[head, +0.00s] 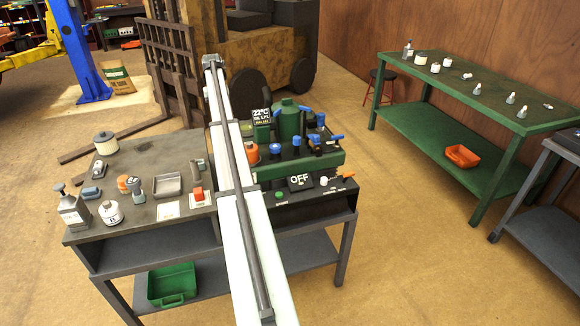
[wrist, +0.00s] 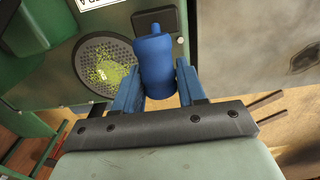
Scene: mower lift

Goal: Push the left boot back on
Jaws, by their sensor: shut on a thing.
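In the wrist view, my gripper (wrist: 160,78) has its two blue fingers shut on a blue boot (wrist: 157,62), a rounded cylinder with a narrow tip pointing up in the picture. Its lower end lies between the fingers, and whether it touches anything beyond them cannot be told. In the head view, the green machine (head: 300,163) stands on the right part of the near workbench, with several blue-capped parts on it. Which of these is the left boot is unclear. My pale arm crosses the bench in front, and I cannot make out my gripper there.
The near workbench (head: 140,160) carries a white filter (head: 106,143), bottles and a grey tray (head: 167,186) on its left. A round grille (wrist: 103,65) lies behind the boot. A green table (head: 480,95) stands at right, with open floor between.

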